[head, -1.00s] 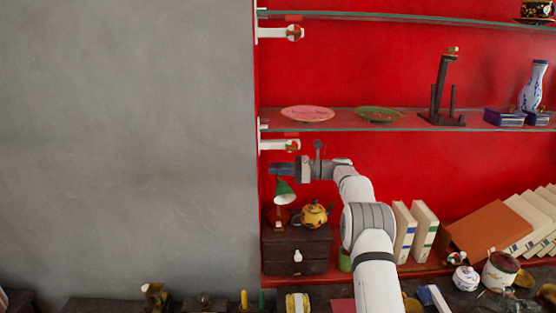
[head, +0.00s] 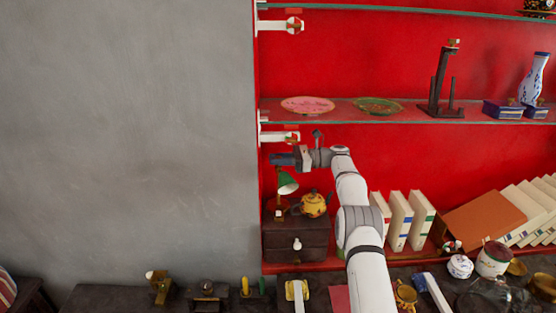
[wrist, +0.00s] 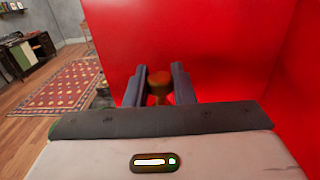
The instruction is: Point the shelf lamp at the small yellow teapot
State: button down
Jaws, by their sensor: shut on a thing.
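The shelf lamp has a green shade (head: 287,183) and stands on top of a small dark chest at the left end of the red shelf. The small yellow teapot (head: 314,204) with dark marks sits on the same chest, just right of the lamp. My gripper (head: 279,160) is directly above the green shade in the head view. In the wrist view my gripper (wrist: 160,88) is shut on a brownish-gold lamp part (wrist: 159,90) between its two dark fingers. The shade hangs below the fingers, and the teapot is out of the wrist view.
The dark chest (head: 295,242) bears the lamp and teapot. Upright books (head: 401,220) stand to the right, beyond my arm. A glass shelf (head: 335,119) with plates runs just above my gripper. The grey wall (head: 130,130) is at left.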

jog(key=c, duration=1.3)
grip_release()
jog(key=shift+o, duration=0.2)
jog(key=shift+f+m+t+b, duration=0.15)
jog(key=shift+m+t+b, duration=0.25)
jog(key=shift+b, duration=0.5)
